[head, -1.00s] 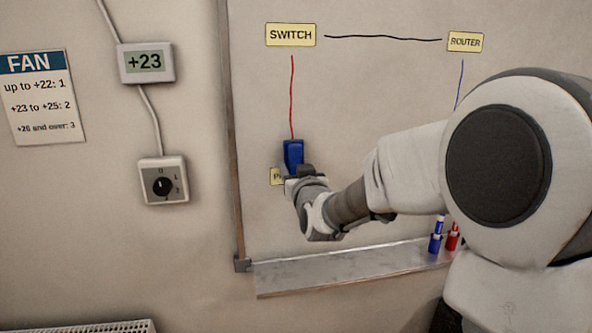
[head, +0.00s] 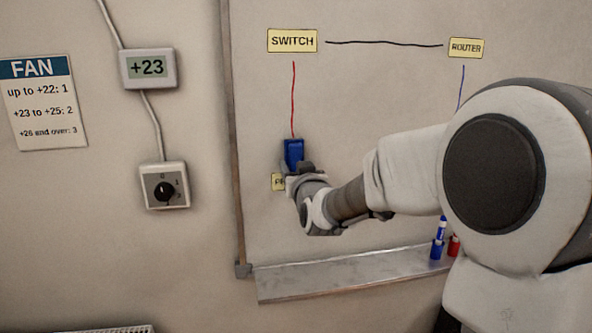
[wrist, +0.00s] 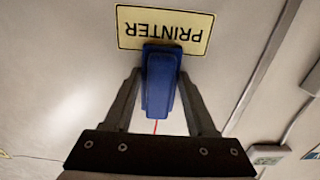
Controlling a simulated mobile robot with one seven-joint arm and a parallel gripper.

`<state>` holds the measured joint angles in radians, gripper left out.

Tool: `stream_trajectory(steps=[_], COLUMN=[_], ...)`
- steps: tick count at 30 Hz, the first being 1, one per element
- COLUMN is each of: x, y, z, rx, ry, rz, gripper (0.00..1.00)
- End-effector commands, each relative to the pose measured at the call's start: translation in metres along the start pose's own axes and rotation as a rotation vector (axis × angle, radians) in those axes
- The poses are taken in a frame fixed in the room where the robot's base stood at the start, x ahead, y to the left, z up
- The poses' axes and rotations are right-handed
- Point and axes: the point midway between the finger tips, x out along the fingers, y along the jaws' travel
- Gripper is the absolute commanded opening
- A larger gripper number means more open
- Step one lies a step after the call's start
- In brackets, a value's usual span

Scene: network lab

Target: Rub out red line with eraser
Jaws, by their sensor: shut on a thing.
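The blue eraser (head: 293,153) is in my gripper (head: 290,172), at the lower end of the red line (head: 294,98) on the whiteboard (head: 370,120). The red line runs down from the yellow SWITCH label (head: 292,41) to the eraser. In the wrist view, the eraser (wrist: 160,82) sits between the two fingers of my gripper (wrist: 160,90), against or very near the board. It overlaps the edge of the PRINTER label (wrist: 165,28). A short bit of red line (wrist: 155,127) shows beyond the eraser. Whether the eraser touches the board is hard to tell.
A black line (head: 384,43) joins SWITCH to the ROUTER label (head: 466,47); a blue line (head: 461,88) drops from ROUTER. The tray (head: 340,276) below holds a blue marker (head: 438,240) and a red marker (head: 454,246). A dial (head: 164,187) is left of the board.

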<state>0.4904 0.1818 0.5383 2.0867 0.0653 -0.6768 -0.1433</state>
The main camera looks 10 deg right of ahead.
Motion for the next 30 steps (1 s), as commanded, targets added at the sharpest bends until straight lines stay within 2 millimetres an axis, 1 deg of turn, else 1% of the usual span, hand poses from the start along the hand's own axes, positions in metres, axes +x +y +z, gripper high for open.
stream_trajectory(steps=[1,6,14,24,30], x=[0.000,-0.001,-0.001,0.001,0.002], y=[-0.001,0.000,0.000,0.000,0.000], z=[-0.009,-0.023,-0.031,-0.060,-0.066], rx=[-0.002,-0.001,0.000,-0.001,0.000], ry=[0.004,0.003,0.002,0.003,0.003], rz=[0.000,0.000,0.000,0.000,0.000], gripper=[0.12,0.12,0.12,0.12,0.12])
